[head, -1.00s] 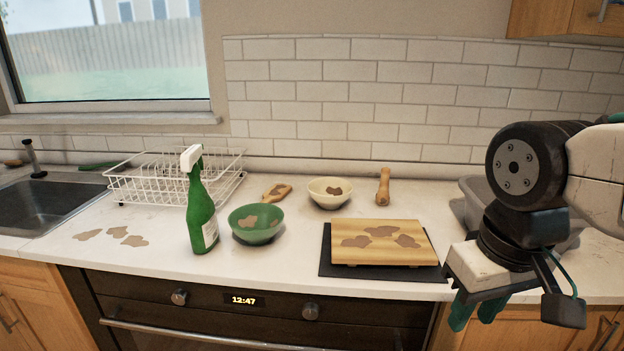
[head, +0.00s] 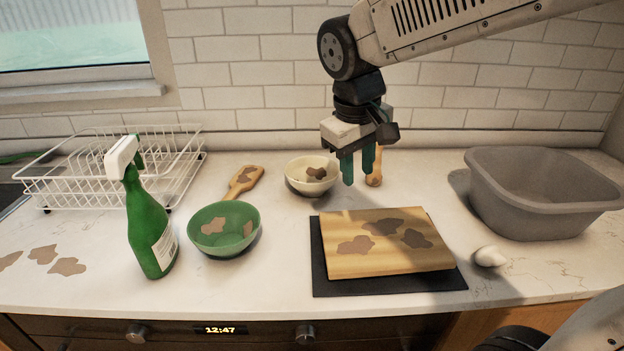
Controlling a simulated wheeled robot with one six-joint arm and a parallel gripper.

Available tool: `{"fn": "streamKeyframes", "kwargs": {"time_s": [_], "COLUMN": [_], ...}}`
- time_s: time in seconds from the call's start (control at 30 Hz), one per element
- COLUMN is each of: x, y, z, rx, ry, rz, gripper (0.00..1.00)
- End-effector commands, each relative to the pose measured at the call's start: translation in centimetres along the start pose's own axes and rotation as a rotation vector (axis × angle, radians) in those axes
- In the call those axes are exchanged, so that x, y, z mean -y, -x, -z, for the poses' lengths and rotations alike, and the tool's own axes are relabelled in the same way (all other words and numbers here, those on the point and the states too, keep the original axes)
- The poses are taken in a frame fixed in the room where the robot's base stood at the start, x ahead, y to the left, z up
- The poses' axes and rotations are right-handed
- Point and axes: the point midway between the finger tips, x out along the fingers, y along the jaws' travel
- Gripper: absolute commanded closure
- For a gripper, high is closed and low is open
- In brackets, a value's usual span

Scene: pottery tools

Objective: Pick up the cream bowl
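The cream bowl (head: 300,182) stands upright on the counter near the back wall, with a brown patch inside it. My gripper (head: 358,184) points down just right of the bowl, in front of the wooden tool (head: 374,178). Its two green fingers are apart with a narrow gap and nothing visible between them. It appears to be above the counter; the exact height is hard to tell.
A green bowl (head: 224,230), a spray bottle (head: 150,225) and a wooden paddle (head: 244,181) are to the left. A stained wooden board (head: 345,262) lies on a black mat (head: 390,286) in front. A grey tub (head: 535,200) stands right, a white dish rack (head: 60,190) far left.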

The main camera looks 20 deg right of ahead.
Motion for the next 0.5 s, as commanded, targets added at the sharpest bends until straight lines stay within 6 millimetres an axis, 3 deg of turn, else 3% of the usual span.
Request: {"fn": "streamKeyframes", "kwargs": {"time_s": [0.03, 0.2, 0.33, 0.5], "x": [0.3, 1.5, 2.8, 3.9], "y": [-0.8, -3.7, -6.1, -8.1], "z": [2.9, 11.3, 16.0, 19.2], "rx": [0.007, 0.004, -0.001, -0.005], "ry": [0.041, 0.171, 0.247, 0.304], "rz": [-0.017, -0.079, -0.114, -0.138], "gripper": [0.69, 0.69, 0.69, 0.69]}}
